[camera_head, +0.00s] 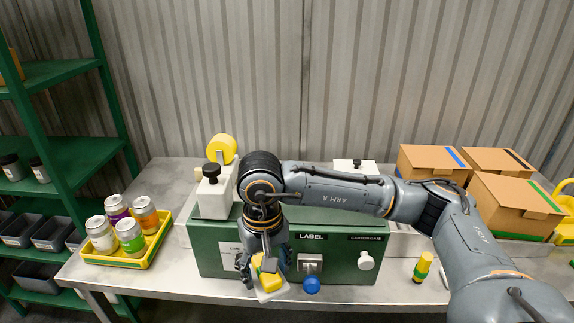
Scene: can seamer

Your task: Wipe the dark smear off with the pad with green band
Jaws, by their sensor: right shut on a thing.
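My right gripper (264,264) points down in front of the green machine (212,262) and is shut on a yellow block with a pale base, a pad (270,283). No green band can be made out on this pad from here. The pad is by the machine's front face, near the table's front edge; whether it touches anything I cannot tell. I cannot make out the dark smear; my right arm and gripper cover part of the machine. My left gripper is not in view.
A yellow tray (124,262) with several cans stands at the left. A yellow bottle-like thing with a dark band (423,267) stands right of the machine. Cardboard boxes (515,208) stand at the back right. A blue knob (312,285) and white knob (366,260) are on the machine front.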

